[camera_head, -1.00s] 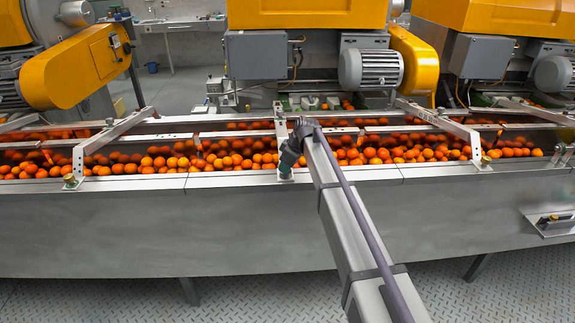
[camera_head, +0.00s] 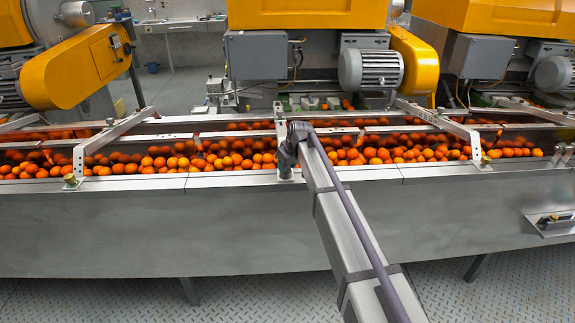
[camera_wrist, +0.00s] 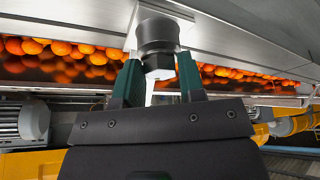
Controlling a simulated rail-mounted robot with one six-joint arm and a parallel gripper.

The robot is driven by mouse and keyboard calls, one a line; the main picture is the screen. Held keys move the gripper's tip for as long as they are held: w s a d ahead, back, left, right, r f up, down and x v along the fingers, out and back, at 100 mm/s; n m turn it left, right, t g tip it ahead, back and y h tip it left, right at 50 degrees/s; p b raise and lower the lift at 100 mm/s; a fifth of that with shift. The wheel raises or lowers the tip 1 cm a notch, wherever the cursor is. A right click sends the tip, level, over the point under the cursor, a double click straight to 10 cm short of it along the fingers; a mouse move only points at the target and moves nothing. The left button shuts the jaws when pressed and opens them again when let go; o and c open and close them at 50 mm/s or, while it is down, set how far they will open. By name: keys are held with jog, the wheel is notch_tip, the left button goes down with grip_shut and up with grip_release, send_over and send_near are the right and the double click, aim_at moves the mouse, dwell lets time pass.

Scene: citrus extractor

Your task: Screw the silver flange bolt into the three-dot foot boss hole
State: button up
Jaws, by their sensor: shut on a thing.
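In the wrist view, my gripper (camera_wrist: 160,80) has its two dark green fingers closed around the silver flange bolt (camera_wrist: 159,70), whose pale faceted part shows between the tips. A dark round boss (camera_wrist: 157,36) sits directly beyond the bolt on a pale bracket foot (camera_wrist: 160,10). The bolt and the boss line up and look touching, but I cannot tell how deep the bolt sits. No dots can be made out on the boss. In the head view, my wrist hides the gripper and bolt at the middle bracket's foot (camera_head: 286,175).
The long steel trough (camera_head: 130,225) holds many oranges (camera_head: 225,155). Neighbouring brackets have feet at left (camera_head: 72,182) and right (camera_head: 484,161). A small shelf (camera_head: 552,224) with small parts is at the right. Yellow machines (camera_head: 310,12) and a motor (camera_head: 372,69) stand behind.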

jog(key=shift+m+h, duration=0.3)
jog(key=shift+m, duration=0.6)
jog(key=shift+s, duration=0.1)
jog(key=shift+a+m, duration=0.1)
jog(key=shift+m, duration=0.4)
jog(key=shift+m+t+h, duration=0.3)
jog(key=shift+m, duration=0.1)
jog(key=shift+m+h, duration=0.3)
jog(key=shift+m, duration=0.5)
